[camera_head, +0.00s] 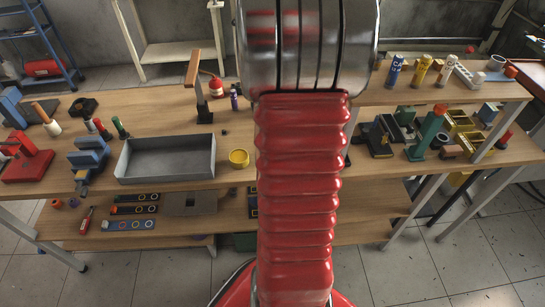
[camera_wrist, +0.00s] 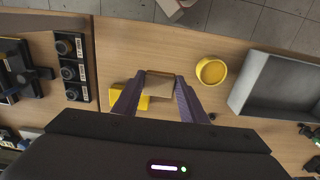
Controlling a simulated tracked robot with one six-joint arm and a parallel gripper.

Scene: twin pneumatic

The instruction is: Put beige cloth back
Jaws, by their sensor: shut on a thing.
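In the wrist view the purple fingers of my gripper (camera_wrist: 162,92) are shut on a small tan piece, the beige cloth (camera_wrist: 159,80), which sits between the fingertips. The cloth is over the wooden table; its exact height above it is hard to tell. A yellow object (camera_wrist: 124,98) lies on the table beside and partly behind the left finger. In the head view my red arm covers the middle of the table and hides my gripper and the cloth.
A yellow round bowl (camera_wrist: 211,70) and a grey open tray (camera_wrist: 276,88) lie right of my gripper in the wrist view. A black panel with round fittings (camera_wrist: 74,70) lies to the left. The wood (camera_wrist: 130,38) beyond the fingertips is bare.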

